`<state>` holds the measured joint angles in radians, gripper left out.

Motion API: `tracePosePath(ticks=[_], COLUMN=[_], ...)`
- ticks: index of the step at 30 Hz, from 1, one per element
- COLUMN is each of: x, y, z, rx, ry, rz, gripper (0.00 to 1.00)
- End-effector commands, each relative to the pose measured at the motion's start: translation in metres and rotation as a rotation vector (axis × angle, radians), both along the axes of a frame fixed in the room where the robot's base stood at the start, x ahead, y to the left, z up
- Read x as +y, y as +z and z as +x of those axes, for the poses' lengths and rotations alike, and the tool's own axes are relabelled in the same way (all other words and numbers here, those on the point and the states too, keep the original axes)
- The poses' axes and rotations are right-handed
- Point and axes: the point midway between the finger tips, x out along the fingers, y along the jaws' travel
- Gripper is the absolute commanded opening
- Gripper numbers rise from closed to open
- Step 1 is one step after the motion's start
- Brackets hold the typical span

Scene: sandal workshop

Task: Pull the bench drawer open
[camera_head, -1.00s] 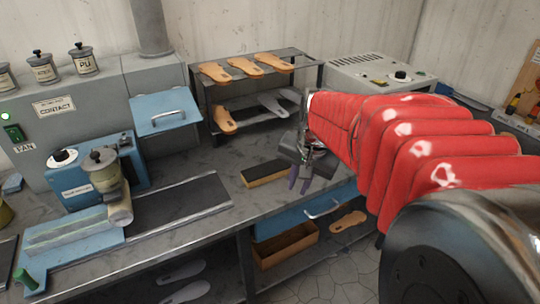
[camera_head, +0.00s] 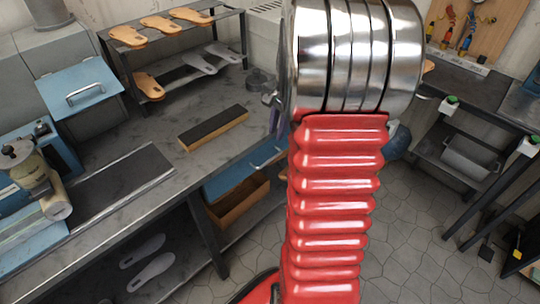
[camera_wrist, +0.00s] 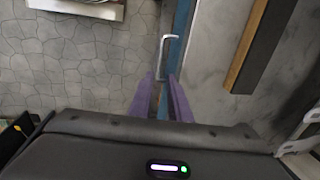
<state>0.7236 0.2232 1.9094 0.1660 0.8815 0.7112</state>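The blue bench drawer (camera_head: 228,177) is under the grey worktop, and its front looks about flush with the bench edge. Its metal bar handle (camera_head: 268,157) is partly hidden by my arm in the head view. In the wrist view the handle (camera_wrist: 164,50) stands out from the blue drawer front (camera_wrist: 178,45). My gripper (camera_wrist: 163,77) has its two purple fingers apart, with the near end of the handle between or just beyond the tips. I cannot tell whether they touch it.
A wooden bin (camera_head: 240,200) sits on the shelf below the drawer. A dark-topped wooden block (camera_head: 213,128) lies on the worktop (camera_head: 170,165). A rack of sandal soles (camera_head: 195,60) stands behind. The tiled floor (camera_head: 410,235) in front is clear; another table (camera_head: 460,110) stands at right.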

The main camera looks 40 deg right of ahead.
Motion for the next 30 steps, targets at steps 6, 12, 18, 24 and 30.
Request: tracePosePath(ticks=[6,12,18,24,30], x=[0.0,0.001,0.001,0.001,0.001], y=[-0.008,-0.032,-0.063,-0.093,-0.12], z=[0.001,0.005,0.011,0.017,0.022], rx=[0.001,0.002,0.003,0.002,0.002], ry=[0.001,0.001,0.001,0.001,0.001], rz=[0.001,0.002,0.002,0.002,0.001], gripper=[0.17,0.17,0.17,0.17,0.17])
